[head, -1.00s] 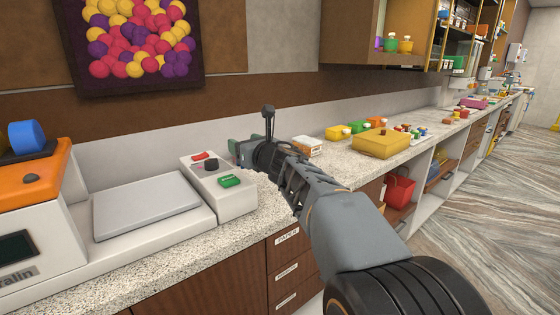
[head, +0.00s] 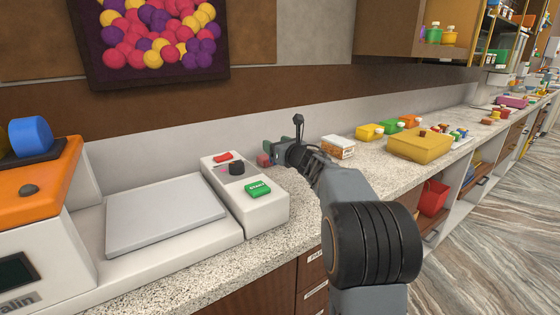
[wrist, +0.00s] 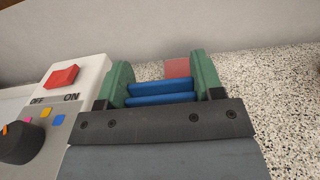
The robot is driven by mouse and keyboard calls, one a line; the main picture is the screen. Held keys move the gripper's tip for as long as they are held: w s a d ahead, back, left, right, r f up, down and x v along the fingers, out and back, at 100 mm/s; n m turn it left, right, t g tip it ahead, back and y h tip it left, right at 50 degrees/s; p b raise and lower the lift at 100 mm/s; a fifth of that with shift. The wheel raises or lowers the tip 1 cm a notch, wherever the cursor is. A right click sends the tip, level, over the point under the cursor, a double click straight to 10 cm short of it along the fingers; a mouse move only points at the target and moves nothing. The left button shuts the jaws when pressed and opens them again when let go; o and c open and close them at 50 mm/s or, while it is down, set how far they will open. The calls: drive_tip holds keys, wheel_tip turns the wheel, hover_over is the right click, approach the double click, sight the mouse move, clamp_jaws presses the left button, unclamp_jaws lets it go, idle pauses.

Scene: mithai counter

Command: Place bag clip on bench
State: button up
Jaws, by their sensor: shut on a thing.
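In the wrist view the fingers (wrist: 160,90) are shut on a blue two-bar piece (wrist: 162,93), which looks like the bag clip. It lies across between the fingers. The head view does not show it clearly. A red block (wrist: 178,67) shows just beyond the blue bars; I cannot tell whether it touches them. The clip's underside and its gap to the bench are hidden.
The control box (head: 262,212) with red switch, black knob and green button stands close left of my gripper. Left of it is a flat-plated scale (head: 165,215). A white box (head: 338,147) and yellow case (head: 420,147) stand right. Bare bench lies in front.

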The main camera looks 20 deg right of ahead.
drive_tip(key=shift+w+d+f, duration=0.35)
drive_tip(key=shift+w+f, duration=0.05)
drive_tip(key=shift+f, duration=0.25)
drive_tip(key=shift+w+d+f, duration=0.35)
drive_tip(key=shift+f, duration=0.25)
drive_tip(key=shift+w+d+f+b, duration=0.15)
drive_tip(key=shift+f+b, duration=0.4)
drive_tip(key=shift+f, duration=1.15)
drive_tip(key=shift+f, duration=0.15)
drive_tip(key=o, duration=0.9)
drive_tip(key=s, duration=0.4)
drive_tip(key=s+d, duration=0.1)
drive_tip(key=s, duration=0.3)
drive_tip(key=s+d, duration=0.1)
drive_tip(key=s, duration=0.3)
drive_tip(key=shift+d+b, duration=0.15)
drive_tip(key=shift+b, duration=0.2)
drive_tip(key=shift+w, duration=0.1)
